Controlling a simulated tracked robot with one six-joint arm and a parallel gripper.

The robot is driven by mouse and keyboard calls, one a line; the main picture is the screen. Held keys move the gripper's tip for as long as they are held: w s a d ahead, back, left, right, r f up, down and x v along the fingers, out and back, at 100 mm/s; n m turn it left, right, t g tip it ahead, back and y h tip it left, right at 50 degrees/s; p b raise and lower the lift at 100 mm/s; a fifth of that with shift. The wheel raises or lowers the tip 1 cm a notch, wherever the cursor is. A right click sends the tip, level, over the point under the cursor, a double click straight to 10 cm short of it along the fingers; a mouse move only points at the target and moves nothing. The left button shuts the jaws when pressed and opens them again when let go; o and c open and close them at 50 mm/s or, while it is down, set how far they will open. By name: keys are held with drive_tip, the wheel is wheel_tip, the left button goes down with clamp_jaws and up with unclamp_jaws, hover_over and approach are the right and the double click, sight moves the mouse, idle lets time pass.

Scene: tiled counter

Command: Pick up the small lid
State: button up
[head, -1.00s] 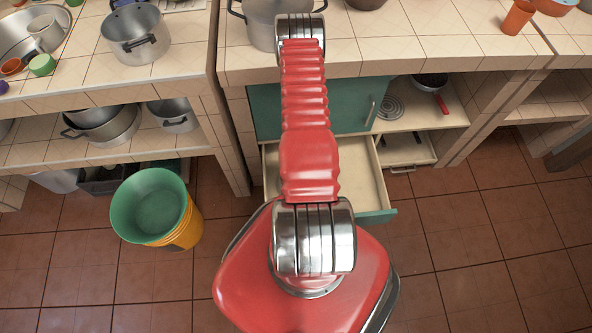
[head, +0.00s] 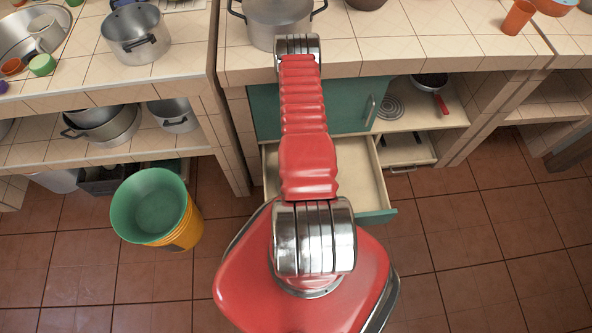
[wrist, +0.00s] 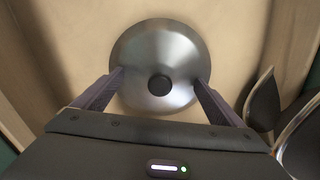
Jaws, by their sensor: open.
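The small lid (wrist: 160,45) is a round, shiny metal disc with a black knob (wrist: 159,84) at its middle. It lies on a pale, flat surface in the wrist view. My gripper (wrist: 159,79) is open, with one finger at the lid's left edge and one at its right edge. The fingertips overlap the rim in the picture; I cannot tell whether they touch it. In the head view my arm hides my gripper, and I cannot make out the lid.
An open drawer (head: 365,180) with a teal front is below the counter, partly behind my arm. In the wrist view, dark and metallic items (wrist: 262,100) lie close at the right. A large pot (head: 278,22) stands on the counter. Green and yellow buckets (head: 150,205) stand on the floor.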

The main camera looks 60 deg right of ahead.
drive_tip(key=c, duration=1.1)
drive_tip(key=shift+s+a, duration=0.1)
